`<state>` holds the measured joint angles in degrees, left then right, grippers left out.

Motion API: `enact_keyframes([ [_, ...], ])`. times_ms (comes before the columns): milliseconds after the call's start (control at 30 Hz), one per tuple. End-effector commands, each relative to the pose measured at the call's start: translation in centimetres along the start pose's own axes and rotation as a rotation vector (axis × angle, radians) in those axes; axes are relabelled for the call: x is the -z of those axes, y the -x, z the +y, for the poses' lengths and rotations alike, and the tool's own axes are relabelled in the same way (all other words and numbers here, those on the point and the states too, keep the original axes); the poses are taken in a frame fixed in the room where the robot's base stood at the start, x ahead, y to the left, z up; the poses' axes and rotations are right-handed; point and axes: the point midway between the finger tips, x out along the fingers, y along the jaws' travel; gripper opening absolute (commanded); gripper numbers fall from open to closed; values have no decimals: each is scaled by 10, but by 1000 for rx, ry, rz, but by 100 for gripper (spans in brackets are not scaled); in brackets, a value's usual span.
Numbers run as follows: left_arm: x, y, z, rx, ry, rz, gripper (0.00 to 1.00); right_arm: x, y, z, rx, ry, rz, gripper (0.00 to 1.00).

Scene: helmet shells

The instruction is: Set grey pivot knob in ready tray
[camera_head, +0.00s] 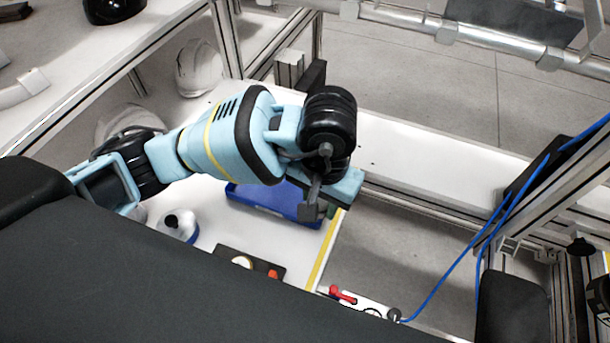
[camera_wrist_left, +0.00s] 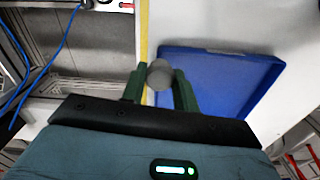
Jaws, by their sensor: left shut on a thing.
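The grey pivot knob (camera_wrist_left: 160,74) is a small rounded grey piece held between the green fingers of my left gripper (camera_wrist_left: 159,80) in the left wrist view. The shallow blue tray (camera_wrist_left: 225,72) lies on the white table, beside and beyond the knob to the right in that view. In the head view my left gripper (camera_head: 322,208) points down by the right end of the blue tray (camera_head: 262,199). The arm hides part of the tray, and I cannot clearly make out the knob there. My right gripper does not show.
A yellow strip (camera_head: 326,250) marks the table's right edge, with open floor beyond. A dark board (camera_head: 236,262) with small parts and a white, dark-topped container (camera_head: 178,225) stand near the tray. A red-handled item (camera_head: 342,294) lies lower right. Blue cables (camera_head: 455,275) hang at right.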

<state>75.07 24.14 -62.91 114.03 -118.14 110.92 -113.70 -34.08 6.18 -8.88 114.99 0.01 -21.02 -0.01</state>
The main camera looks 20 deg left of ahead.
Motion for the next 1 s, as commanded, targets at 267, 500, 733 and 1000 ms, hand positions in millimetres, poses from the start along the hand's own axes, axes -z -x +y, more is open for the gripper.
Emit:
enact_keyframes([
  [267, 39, -4, -41, 1, 3, 0, 7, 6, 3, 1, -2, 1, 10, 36],
  [500, 49, -6, -50, -1, -1, 1, 7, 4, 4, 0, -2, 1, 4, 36],
  [733, 59, -10, -62, 0, 2, -2, 7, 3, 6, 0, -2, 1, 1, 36],
  [1000, 58, -41, -60, 0, -1, 1, 7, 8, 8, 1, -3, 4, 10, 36],
])
